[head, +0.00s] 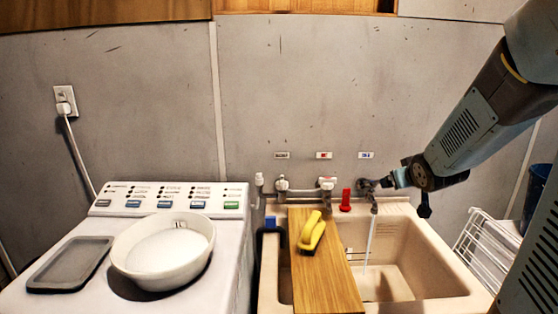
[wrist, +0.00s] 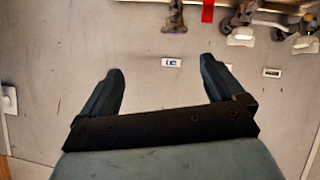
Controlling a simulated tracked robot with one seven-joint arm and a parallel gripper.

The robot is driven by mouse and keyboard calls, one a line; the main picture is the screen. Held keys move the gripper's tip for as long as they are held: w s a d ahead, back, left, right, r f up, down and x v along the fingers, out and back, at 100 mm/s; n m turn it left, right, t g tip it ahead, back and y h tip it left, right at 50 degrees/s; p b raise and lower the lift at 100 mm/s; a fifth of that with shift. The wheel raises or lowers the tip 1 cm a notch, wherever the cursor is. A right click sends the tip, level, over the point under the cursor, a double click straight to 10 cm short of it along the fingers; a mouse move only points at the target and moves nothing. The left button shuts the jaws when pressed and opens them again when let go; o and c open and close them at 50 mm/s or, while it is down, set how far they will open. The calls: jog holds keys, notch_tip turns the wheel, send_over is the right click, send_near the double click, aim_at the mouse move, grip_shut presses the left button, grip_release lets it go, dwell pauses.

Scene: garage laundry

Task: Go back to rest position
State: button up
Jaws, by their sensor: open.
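My gripper (head: 388,181) reaches in from the right in the head view, on my grey-blue arm. Its tip is beside the right-hand tap (head: 368,186) above the sink; I cannot tell from this view whether they touch. In the wrist view my gripper (wrist: 161,66) has its two dark fingers spread wide, with nothing between them. The wall with a small blue-marked label (wrist: 171,62) shows behind the fingers. A tap (wrist: 174,16) is at the top of that view, apart from the fingers. A thin stream of water (head: 369,240) falls from the right-hand tap into the sink.
The beige sink (head: 440,272) has a wooden board (head: 318,277) across its left part, with a yellow-handled brush (head: 311,232) on it. A red object (head: 346,200) stands on the back rim. A washer (head: 232,262) with a white bowl (head: 200,262) is left. A white rack (head: 485,248) is right.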

jog(key=s+a+r+g, duration=0.1)
jog(key=s+a+g, duration=0.1)
jog(key=s, duration=0.6)
jog(key=s+a+r+m+g+y, duration=0.1)
jog(key=s+a, duration=0.3)
jog(key=s, duration=0.5)
jog(key=s+a+r+g, duration=0.3)
jog(key=s+a, duration=0.1)
jog(key=s, duration=0.5)
jog(key=shift+m+y, duration=0.3)
jog(key=shift+m, duration=0.1)
jog(key=shift+a+r, duration=0.1)
jog(key=shift+c, duration=0.2)
